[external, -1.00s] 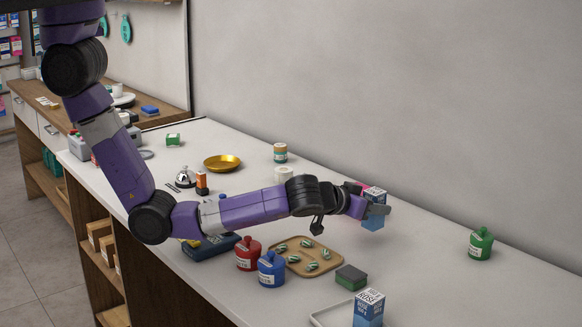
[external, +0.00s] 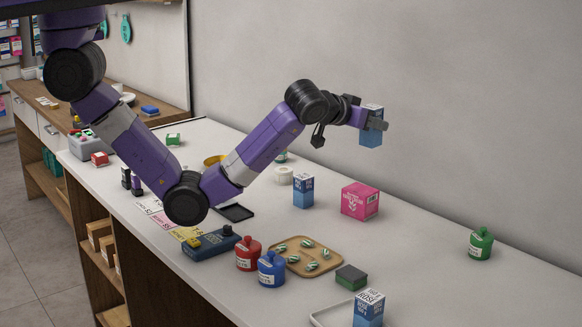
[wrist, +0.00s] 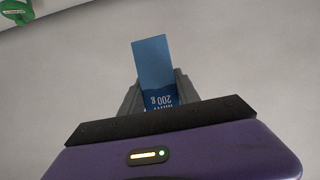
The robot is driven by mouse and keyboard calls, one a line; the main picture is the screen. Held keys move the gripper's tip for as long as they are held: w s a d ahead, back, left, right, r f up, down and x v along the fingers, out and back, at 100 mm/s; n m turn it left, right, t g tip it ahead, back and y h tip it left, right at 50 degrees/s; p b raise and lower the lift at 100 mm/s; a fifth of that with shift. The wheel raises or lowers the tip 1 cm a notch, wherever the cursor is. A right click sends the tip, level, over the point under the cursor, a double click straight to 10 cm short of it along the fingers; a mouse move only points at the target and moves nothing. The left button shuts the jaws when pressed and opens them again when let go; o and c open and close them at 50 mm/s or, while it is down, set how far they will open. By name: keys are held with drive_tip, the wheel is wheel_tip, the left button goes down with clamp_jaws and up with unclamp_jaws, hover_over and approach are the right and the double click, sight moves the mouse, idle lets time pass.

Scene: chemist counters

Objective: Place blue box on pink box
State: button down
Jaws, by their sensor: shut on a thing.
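My gripper (external: 378,123) is shut on a blue box (external: 371,138) and holds it upright in the air, well above the counter. The held blue box also shows in the wrist view (wrist: 153,72), between the fingers. The pink box (external: 359,201) stands on the counter below and a little left of the held box, with nothing on top of it. Two similar blue and white boxes stand on the counter, one left of the pink box (external: 303,191) and one at the front (external: 369,308).
A green jar (external: 481,244) stands at the right. A wooden tray (external: 286,243), a red jar (external: 248,254), a blue jar (external: 271,268) and a green-topped block (external: 351,277) are in front. The counter between pink box and green jar is clear.

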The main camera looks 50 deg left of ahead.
drive_tip(key=w+a+r, duration=0.4)
drive_tip(key=a+r, duration=0.1)
drive_tip(key=a, duration=0.2)
drive_tip(key=h+p, duration=0.1)
drive_tip(key=p, duration=0.1)
hover_over(361, 189)
drive_tip(key=shift+m, duration=0.4)
wheel_tip(361, 189, down, 20)
drive_tip(key=shift+s+d, duration=0.1)
drive_tip(key=shift+f, duration=0.2)
drive_tip(key=c, duration=0.9)
unclamp_jaws()
drive_tip(key=shift+r, duration=0.1)
drive_tip(key=shift+r, duration=0.1)
drive_tip(key=b+v, duration=0.1)
drive_tip(key=v, duration=1.1)
drive_tip(key=shift+s, duration=0.1)
